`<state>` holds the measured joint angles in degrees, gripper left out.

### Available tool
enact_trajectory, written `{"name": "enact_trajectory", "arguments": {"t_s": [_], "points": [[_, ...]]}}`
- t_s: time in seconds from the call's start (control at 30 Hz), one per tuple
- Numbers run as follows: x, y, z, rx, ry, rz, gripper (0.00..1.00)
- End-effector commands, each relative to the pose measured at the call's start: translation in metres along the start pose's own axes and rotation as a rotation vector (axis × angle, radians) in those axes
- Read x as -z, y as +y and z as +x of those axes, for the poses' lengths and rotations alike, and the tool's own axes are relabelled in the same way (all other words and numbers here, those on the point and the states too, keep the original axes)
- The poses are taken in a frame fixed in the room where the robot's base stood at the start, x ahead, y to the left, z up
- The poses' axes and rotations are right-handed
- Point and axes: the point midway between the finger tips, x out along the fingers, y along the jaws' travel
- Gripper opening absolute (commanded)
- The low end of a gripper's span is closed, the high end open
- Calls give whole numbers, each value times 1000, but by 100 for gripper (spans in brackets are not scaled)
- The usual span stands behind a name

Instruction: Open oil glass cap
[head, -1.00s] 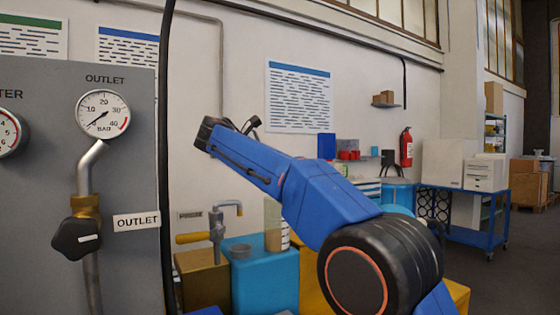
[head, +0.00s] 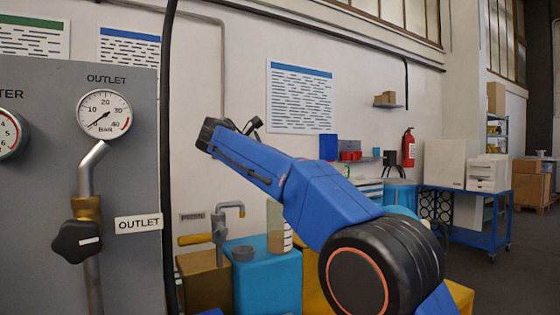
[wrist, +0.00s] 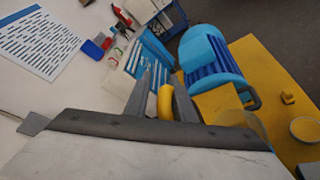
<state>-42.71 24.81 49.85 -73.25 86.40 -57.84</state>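The oil glass (head: 276,238) seems to be the clear upright cylinder with brownish content and a marked white strip. It stands by the blue box (head: 262,280) in the head view, partly hidden by my arm. I cannot make out a cap on it. A small grey round piece (head: 243,253) sits on the blue box; I cannot tell if it is a cap. My gripper (head: 257,124) is raised above and left of the glass, well apart from it. In the wrist view its two grey fingers (wrist: 162,97) are apart, with a yellow curved piece seen between them.
A grey panel with an outlet gauge (head: 104,114) and a black valve knob (head: 77,241) stands at the left. A tap with a yellow handle (head: 197,239) is left of the glass. A blue cart (head: 465,225) stands farther right. Open floor shows at the far right.

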Motion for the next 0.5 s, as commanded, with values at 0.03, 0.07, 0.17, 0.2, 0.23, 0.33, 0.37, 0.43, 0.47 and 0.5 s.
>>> {"name": "enact_trajectory", "arguments": {"t_s": [0.03,0.07,0.17,0.2,0.23,0.33,0.37,0.43,0.47,0.5], "points": [[5,-2,1,4,2,-6,31],[5,-2,1,4,2,-6,31],[6,-2,1,5,2,-6,31],[6,-2,1,5,2,-6,31],[6,-2,1,5,3,-6,31],[6,-2,-4,4,3,-7,31],[6,-2,-7,4,3,-7,31],[7,-2,-16,2,5,-7,31],[7,-2,-21,1,6,-7,31],[6,-2,-28,1,6,-6,31]]}}
